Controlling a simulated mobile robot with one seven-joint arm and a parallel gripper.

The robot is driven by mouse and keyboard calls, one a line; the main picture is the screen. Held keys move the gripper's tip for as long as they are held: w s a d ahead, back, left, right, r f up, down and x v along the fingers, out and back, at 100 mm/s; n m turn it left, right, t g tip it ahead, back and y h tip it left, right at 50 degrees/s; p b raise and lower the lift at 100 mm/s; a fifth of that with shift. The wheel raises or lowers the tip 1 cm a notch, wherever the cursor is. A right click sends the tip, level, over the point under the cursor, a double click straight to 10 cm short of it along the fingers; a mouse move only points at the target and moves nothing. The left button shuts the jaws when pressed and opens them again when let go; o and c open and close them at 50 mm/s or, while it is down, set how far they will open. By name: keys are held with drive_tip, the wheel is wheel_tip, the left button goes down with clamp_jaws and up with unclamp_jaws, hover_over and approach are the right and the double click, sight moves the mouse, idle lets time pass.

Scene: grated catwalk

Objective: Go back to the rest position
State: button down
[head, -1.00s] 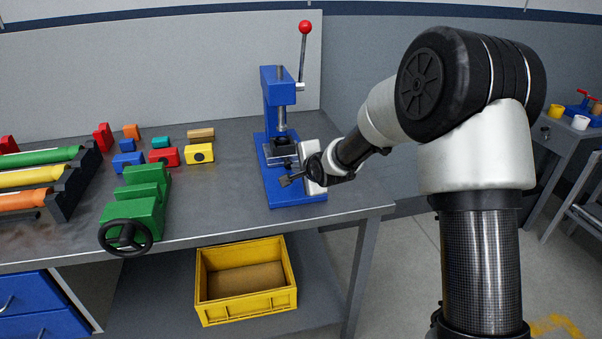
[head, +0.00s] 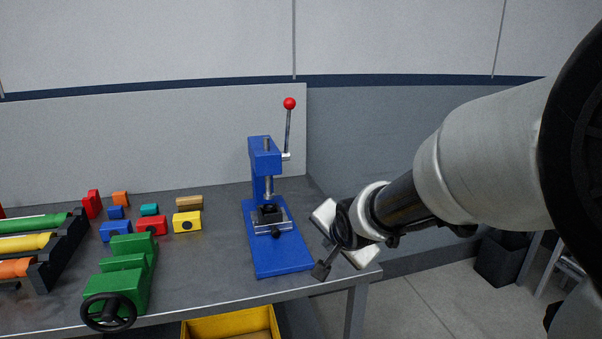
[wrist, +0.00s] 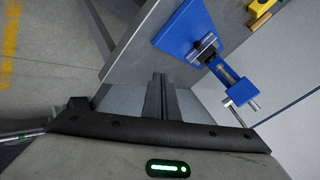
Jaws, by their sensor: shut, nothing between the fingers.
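My gripper (head: 321,270) is at the right front corner of the workbench, to the right of the blue press and apart from it in the head view. Its dark fingers are together and empty. They also show in the wrist view (wrist: 159,100), pointing away from the camera. My arm reaches in from the right side of the head view and hides what is behind it.
A blue press (head: 282,258) with a red-knobbed lever stands on the grey workbench (head: 208,268). A green vise (head: 122,285), several coloured blocks and a rack of coloured tubes (head: 60,256) are at left. A yellow bin (head: 232,325) sits below.

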drive_tip(key=s+d+r+n+g, duration=0.1)
drive_tip(key=s+d+r+n, duration=0.15)
drive_tip(key=s, duration=0.65)
drive_tip(key=s+d+r+n+g+h, duration=0.1)
drive_tip(key=s+d+n, duration=0.2)
drive_tip(key=s, duration=0.5)
drive_tip(key=s+d+r+n+g, duration=0.1)
drive_tip(key=s+d+r+n, duration=0.15)
drive_tip(key=s, duration=0.65)
wheel_tip(320, 180, up, 16)
drive_tip(key=p, duration=1.7)
drive_tip(key=shift+r+n+g, duration=0.15)
drive_tip(key=shift+n+g, duration=0.15)
drive_tip(key=shift+n, duration=0.1)
